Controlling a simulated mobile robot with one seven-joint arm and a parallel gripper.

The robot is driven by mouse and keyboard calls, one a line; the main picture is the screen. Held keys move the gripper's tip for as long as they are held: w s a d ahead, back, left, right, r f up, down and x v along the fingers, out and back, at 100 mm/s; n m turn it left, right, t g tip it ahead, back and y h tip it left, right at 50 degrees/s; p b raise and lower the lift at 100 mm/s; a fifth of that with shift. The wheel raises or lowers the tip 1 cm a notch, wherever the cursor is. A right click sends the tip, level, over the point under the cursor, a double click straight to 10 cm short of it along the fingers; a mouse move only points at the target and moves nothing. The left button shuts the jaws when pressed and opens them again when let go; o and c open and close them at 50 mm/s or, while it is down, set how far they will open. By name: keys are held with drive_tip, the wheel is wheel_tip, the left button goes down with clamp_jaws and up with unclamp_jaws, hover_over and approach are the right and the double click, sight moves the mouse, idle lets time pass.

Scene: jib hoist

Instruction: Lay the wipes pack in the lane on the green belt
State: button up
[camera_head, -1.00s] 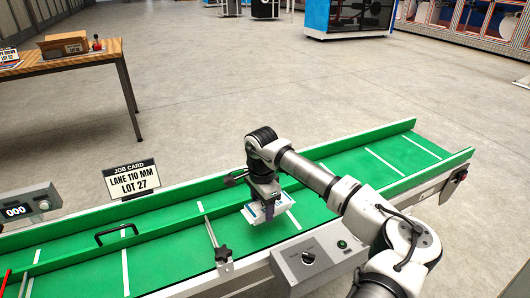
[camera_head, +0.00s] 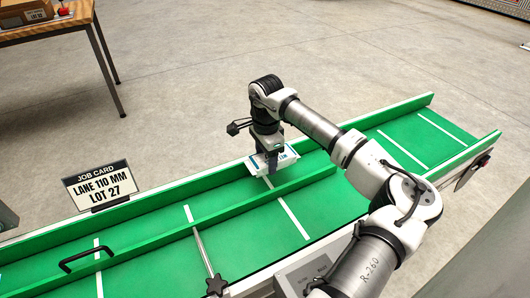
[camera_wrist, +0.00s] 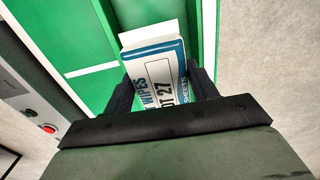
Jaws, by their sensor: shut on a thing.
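My gripper (camera_head: 273,160) is shut on the wipes pack (camera_head: 287,157), a white pack with blue edges. In the wrist view the pack (camera_wrist: 162,75) sits between the two dark fingers, its printed face showing "WIPES" and "27". The green belt (camera_head: 350,205) runs from lower left to upper right. A long green guide rail (camera_head: 190,228) divides it lengthwise. The pack is over the far strip, between the guide rail and the belt's far side wall. I cannot tell whether it touches the belt. The fingers hide part of it.
A job card (camera_head: 99,186) reading "LANE 110 MM LOT 27" stands at the far wall. A black handle (camera_head: 86,259) and a rod with a star knob (camera_head: 215,284) are on the belt's left part. A wooden table (camera_head: 45,30) stands behind. The belt's right part is clear.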

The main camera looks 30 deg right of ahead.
sight(266, 184)
drive_tip(key=shift+f+b, duration=2)
drive_tip(key=shift+f, duration=1.4)
drive_tip(key=shift+f, duration=0.3)
drive_tip(key=o, duration=1.1)
wheel_tip(266, 184, up, 14)
drive_tip(key=shift+r+p, duration=0.1)
drive_tip(key=shift+p, duration=0.7)
